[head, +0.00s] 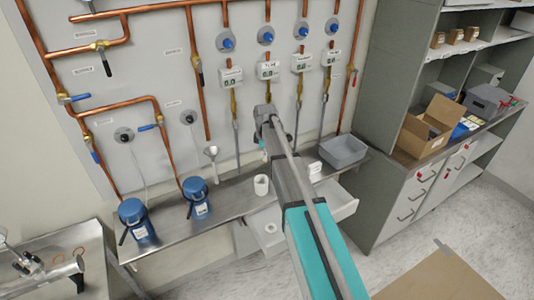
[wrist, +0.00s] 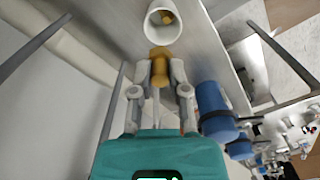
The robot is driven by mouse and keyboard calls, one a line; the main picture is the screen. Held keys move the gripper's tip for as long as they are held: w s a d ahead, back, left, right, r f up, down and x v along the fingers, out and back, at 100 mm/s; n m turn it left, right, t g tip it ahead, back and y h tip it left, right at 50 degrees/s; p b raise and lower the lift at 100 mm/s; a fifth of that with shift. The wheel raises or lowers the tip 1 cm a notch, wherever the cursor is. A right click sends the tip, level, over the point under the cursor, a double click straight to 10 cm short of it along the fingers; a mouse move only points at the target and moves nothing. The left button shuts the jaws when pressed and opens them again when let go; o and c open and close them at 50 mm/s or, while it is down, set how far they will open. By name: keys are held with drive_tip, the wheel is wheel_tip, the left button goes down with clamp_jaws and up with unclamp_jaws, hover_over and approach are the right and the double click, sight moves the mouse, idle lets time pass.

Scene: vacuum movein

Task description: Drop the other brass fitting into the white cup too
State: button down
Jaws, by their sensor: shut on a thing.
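My gripper (wrist: 159,88) is shut on a brass fitting (wrist: 160,66) and holds it between its two fingertips in the wrist view. The white cup (wrist: 148,30) is just beyond the fitting, at the top of that view, with its open mouth showing. Another brass fitting (wrist: 167,17) lies inside the cup. In the head view the white cup (head: 261,186) stands upright on the steel bench, left of my arm. My arm mostly hides the gripper there, and the held fitting cannot be made out.
Two blue canisters (head: 196,197) stand on the bench (head: 168,226) to the left. A grey bin (head: 343,152) is at the right end. An open drawer (head: 340,203) juts out below the bench. Copper pipes and valves line the wall behind.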

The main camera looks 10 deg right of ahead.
drive_tip(key=shift+f, duration=0.2)
drive_tip(key=shift+f+b, duration=2.8)
drive_tip(key=shift+b, duration=0.25)
drive_tip(key=c, duration=0.5)
unclamp_jaws()
drive_tip(key=shift+c, duration=0.2)
drive_tip(key=shift+s, duration=0.15)
drive_tip(key=s+m, duration=1.4)
drive_tip(key=s, duration=1.5)
drive_tip(key=shift+d+m, duration=0.3)
drive_tip(key=shift+d, duration=0.05)
